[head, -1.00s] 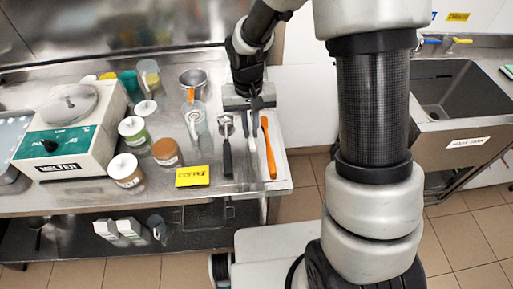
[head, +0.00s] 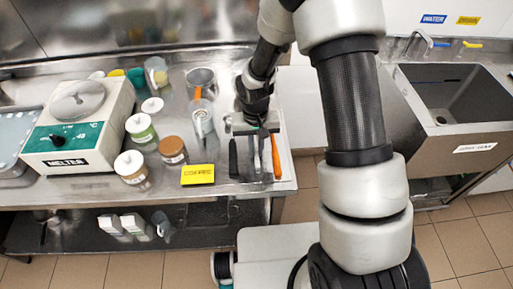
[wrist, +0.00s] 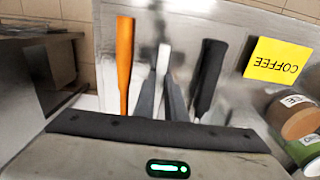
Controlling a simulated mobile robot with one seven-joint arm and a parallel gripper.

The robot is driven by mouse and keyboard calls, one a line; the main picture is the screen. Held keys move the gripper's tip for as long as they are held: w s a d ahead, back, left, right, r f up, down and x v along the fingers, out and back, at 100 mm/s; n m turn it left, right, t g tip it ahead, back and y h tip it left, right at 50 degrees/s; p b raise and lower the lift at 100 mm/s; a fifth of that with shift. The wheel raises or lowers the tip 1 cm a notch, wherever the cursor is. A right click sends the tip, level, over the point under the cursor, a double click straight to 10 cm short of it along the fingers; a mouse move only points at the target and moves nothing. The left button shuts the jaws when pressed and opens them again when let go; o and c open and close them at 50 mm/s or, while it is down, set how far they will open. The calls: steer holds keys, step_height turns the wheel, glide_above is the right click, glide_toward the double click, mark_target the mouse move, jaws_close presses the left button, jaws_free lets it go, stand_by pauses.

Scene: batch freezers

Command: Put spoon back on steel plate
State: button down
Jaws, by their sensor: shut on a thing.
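My gripper (head: 262,140) is over the right end of the steel counter, pointing down. In the wrist view its two dark fingers (wrist: 160,90) are close together on a thin, pale piece, which looks like the spoon (wrist: 164,54). Most of the spoon is hidden by the fingers and the gripper body. The steel plate (head: 285,150) lies below at the counter's right end, partly covered by my gripper. I cannot tell whether the spoon touches it. An orange-handled tool (head: 276,158) and a black-handled tool (head: 233,157) lie on either side of my gripper.
A yellow COFFEE label (head: 198,174) stands left of the tools. A white machine (head: 80,130) is at far left; a sink (head: 455,95) is at right.

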steer(key=c, duration=1.8)
jaws_free()
steer(key=shift+f, duration=0.1)
